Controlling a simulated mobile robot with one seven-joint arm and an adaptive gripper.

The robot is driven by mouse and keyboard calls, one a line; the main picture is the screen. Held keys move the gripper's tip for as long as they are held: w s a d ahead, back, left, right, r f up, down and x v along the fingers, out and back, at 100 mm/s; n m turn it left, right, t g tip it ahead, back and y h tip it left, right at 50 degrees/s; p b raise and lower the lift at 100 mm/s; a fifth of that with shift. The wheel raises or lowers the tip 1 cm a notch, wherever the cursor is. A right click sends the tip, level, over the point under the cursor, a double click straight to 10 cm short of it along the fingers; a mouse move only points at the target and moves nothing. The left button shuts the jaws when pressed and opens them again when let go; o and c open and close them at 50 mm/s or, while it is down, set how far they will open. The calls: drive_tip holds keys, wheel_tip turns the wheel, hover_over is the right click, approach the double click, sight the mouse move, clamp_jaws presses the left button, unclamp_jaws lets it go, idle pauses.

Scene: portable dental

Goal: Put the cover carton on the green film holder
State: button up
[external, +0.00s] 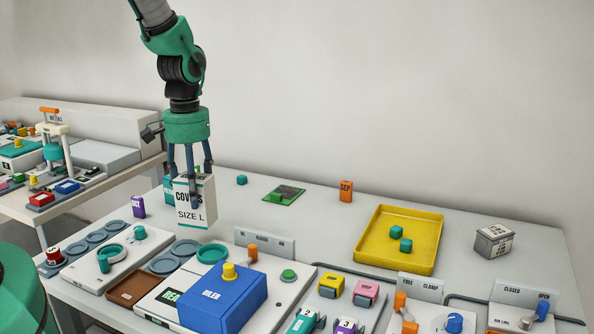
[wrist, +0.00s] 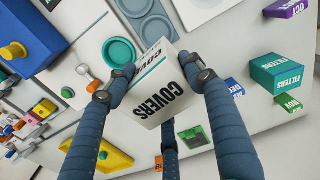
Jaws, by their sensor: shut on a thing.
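The cover carton (external: 195,216) is a white box with a teal band, marked COVERS and SIZE L. My gripper (external: 190,182) is shut on it from above, and the carton hangs roughly upright. In the wrist view my gripper (wrist: 160,82) has its fingers against opposite sides of the carton (wrist: 172,92). The green film holder (external: 284,194) is a flat green piece with a dark patch, lying on the table to the right of the carton and apart from it. It also shows in the wrist view (wrist: 193,139), with nothing seen on it.
A yellow tray (external: 436,241) with teal cubes stands at right. A blue block (external: 222,302) stands in front. A teal FILTERS box (wrist: 285,72) and purple box (external: 138,207) are near the carton.

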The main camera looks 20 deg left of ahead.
drive_tip(key=w+d+n+p, duration=0.2)
drive_tip(key=w+p, duration=0.7)
drive_tip(key=w, duration=0.9)
drive_tip(key=shift+d+f, duration=0.45)
drive_tip(key=shift+d, duration=0.55)
drive_tip(key=shift+w, duration=0.15)
drive_tip(key=w+d+f+p, duration=0.1)
drive_tip(key=w, duration=1.4)
drive_tip(key=shift+w+d+f+p, duration=0.25)
drive_tip(key=shift+w+d+p, duration=0.1)
drive_tip(key=shift+w, duration=0.05)
drive_tip(key=shift+f, duration=1.8)
drive_tip(key=shift+f, duration=0.1)
